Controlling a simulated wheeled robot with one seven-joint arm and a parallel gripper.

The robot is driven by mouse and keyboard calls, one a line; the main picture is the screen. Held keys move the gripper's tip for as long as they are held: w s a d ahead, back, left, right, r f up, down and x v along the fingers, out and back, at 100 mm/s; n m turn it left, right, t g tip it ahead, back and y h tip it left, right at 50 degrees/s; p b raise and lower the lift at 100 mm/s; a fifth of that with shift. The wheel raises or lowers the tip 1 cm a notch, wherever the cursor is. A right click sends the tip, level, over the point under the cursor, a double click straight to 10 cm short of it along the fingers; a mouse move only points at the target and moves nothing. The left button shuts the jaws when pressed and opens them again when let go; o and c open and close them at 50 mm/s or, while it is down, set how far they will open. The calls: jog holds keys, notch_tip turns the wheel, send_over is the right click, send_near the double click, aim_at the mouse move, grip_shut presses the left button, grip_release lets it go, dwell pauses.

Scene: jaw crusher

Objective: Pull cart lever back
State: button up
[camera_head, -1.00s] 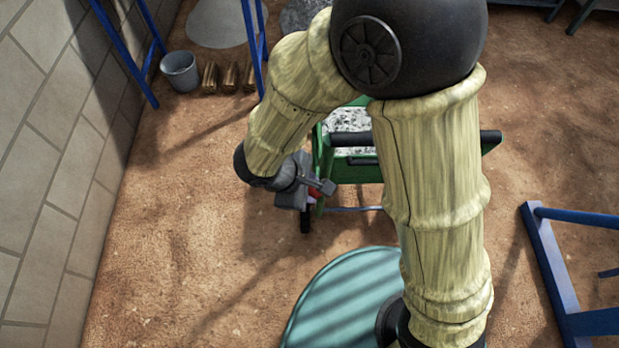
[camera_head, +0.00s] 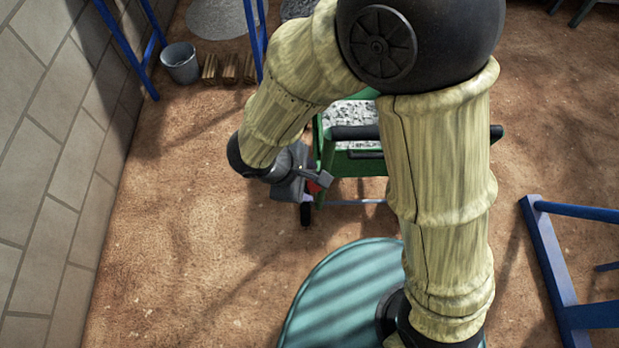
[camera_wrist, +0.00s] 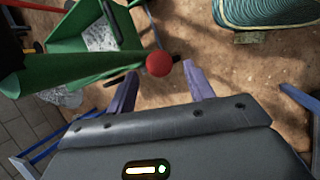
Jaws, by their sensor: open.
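The green cart (camera_head: 350,168) stands on the dirt floor, loaded with grey crushed stone. Its red ball-shaped lever knob (camera_head: 313,187) shows beside the cart's near left corner, partly hidden by my gripper (camera_head: 320,179). In the wrist view, the red knob (camera_wrist: 158,63) appears between and just beyond the fingertips of my gripper (camera_wrist: 161,78). The fingers are open, with a gap on both sides of the knob in the picture. I cannot tell the exact depth between them.
A block wall (camera_head: 50,150) stands on the left. A grey bucket (camera_head: 180,65) and blue posts are at the back left. A blue metal frame (camera_head: 548,255) stands on the right. Dirt floor left of the cart is clear.

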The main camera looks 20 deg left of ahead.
jog(key=p+v, duration=0.3)
jog(key=v, duration=1.2)
jog(key=shift+r, duration=0.15)
